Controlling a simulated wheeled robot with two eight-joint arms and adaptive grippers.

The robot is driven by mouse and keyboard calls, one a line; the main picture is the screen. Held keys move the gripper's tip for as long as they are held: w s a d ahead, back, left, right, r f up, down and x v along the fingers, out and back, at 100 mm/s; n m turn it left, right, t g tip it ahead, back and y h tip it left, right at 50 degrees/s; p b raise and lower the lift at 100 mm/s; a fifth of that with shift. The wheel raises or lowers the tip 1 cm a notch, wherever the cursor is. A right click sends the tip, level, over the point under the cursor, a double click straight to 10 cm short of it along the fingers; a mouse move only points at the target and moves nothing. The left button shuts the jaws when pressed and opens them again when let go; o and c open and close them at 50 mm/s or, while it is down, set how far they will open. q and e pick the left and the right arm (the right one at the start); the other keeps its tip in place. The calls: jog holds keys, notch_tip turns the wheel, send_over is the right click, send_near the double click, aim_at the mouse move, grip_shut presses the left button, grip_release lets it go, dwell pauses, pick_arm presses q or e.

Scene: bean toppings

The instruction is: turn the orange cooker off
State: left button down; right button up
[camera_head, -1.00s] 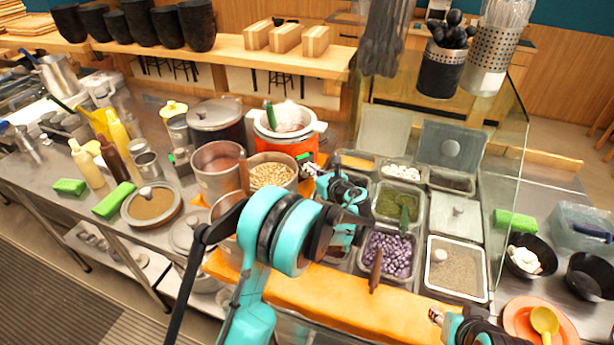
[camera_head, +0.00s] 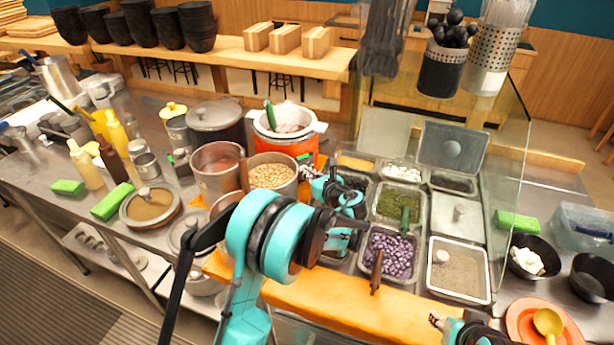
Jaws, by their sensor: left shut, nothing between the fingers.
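The orange cooker (camera_head: 288,149) stands at the middle back of the counter, with a white rim and a green-handled ladle inside. A small green light shows low on its right front. My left gripper (camera_head: 306,170) is shut and empty, its tips close to the cooker's lower right front; whether they touch it I cannot tell. The cooker's lower front is partly hidden by a pot of beans (camera_head: 270,177) and my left arm. My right gripper (camera_head: 437,319) is at the bottom right, far from the cooker; its fingers are too small to judge.
A steel pot (camera_head: 218,170) and a black lidded cooker (camera_head: 215,122) stand left of the orange cooker. Topping trays, including purple beans (camera_head: 391,256), lie to the right. An orange plate (camera_head: 520,312) holds a yellow ladle.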

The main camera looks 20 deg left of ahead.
pick_arm(q)
jog(key=shift+r, duration=0.1)
jog(key=shift+s+r, duration=0.1)
jog(key=shift+r, duration=0.15)
jog(key=shift+s+d, duration=2)
jog(key=shift+d, duration=0.15)
pick_arm(e)
jog(key=shift+f, duration=0.2)
